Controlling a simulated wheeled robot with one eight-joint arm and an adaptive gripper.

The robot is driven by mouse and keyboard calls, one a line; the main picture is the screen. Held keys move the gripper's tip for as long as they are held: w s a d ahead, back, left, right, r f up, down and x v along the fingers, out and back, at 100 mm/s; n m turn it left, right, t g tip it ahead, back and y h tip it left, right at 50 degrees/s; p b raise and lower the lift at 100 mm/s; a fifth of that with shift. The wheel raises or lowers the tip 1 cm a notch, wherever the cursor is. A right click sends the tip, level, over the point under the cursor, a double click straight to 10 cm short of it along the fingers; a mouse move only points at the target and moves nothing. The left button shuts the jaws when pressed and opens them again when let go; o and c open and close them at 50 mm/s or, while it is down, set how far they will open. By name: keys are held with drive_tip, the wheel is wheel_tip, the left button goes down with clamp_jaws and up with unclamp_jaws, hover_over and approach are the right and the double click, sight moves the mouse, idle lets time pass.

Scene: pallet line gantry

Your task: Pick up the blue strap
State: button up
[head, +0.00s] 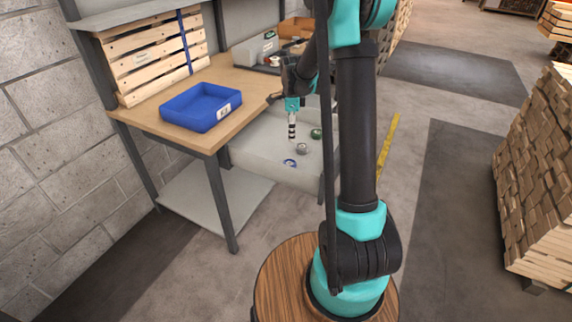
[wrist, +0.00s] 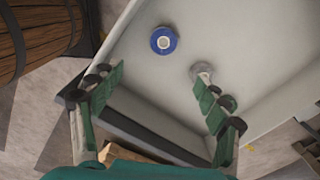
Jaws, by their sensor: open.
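A small blue roll (head: 290,162), which looks like the blue strap, lies flat in the pale grey open drawer or tray (head: 262,165) under the table. In the wrist view the blue roll (wrist: 155,35) has a white centre and lies beyond my fingertips, apart from them. My gripper (wrist: 158,74) is open with nothing between its green fingers. In the head view my gripper (head: 292,136) hangs over the tray, above and behind the blue roll. One finger overlaps the grey roll (wrist: 203,68) in the wrist view; I cannot tell if they touch.
The grey roll (head: 303,149) and a green roll (head: 316,133) lie beside the blue one in the tray. The tray has raised walls. On the wooden table (head: 150,118) stand a blue bin (head: 190,124) and slatted wood bound with a blue band (head: 185,40).

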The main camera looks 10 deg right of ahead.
approach(290, 163)
wheel_tip(290, 163, down, 10)
drive_tip(key=shift+a+r, duration=0.1)
drive_tip(key=shift+r, duration=0.05)
idle(0.6)
drive_tip(key=shift+c, duration=0.2)
drive_tip(key=c, duration=1.3)
drive_tip(key=shift+r, duration=0.15)
